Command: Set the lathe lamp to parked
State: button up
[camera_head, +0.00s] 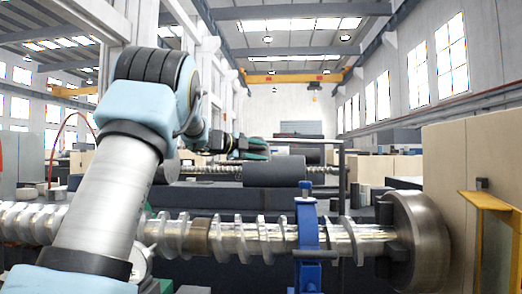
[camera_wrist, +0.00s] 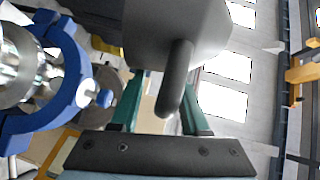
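A dark grey rounded body with a short rod-like handle, which looks like the lathe lamp (camera_wrist: 178,30), fills the upper middle of the wrist view. Its handle hangs down between my gripper's green fingers. My gripper (camera_wrist: 160,92) is open, its fingers apart on either side of the handle; I cannot tell if either touches it. In the head view my gripper (camera_head: 255,148) reaches right, over the lathe. A dark grey cylinder (camera_head: 275,172) lies just below and right of it, perhaps the same lamp. The lamp's mount and joint are not clear.
A shiny screw shaft (camera_head: 255,238) runs across the front, through a blue steady rest (camera_head: 307,240) into a round metal chuck (camera_head: 420,240). The blue ring (camera_wrist: 72,85) is close at left in the wrist view. A yellow bracket (camera_head: 490,205) stands at right.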

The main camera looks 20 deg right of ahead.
jog(key=shift+o, duration=0.3)
jog(key=shift+r, duration=0.15)
jog(key=shift+a, duration=0.1)
jog(key=b+v, duration=0.4)
jog(key=v, duration=0.6)
jog(key=shift+a+b, duration=0.3)
jog(key=shift+b, duration=0.1)
jog(key=shift+s, duration=0.15)
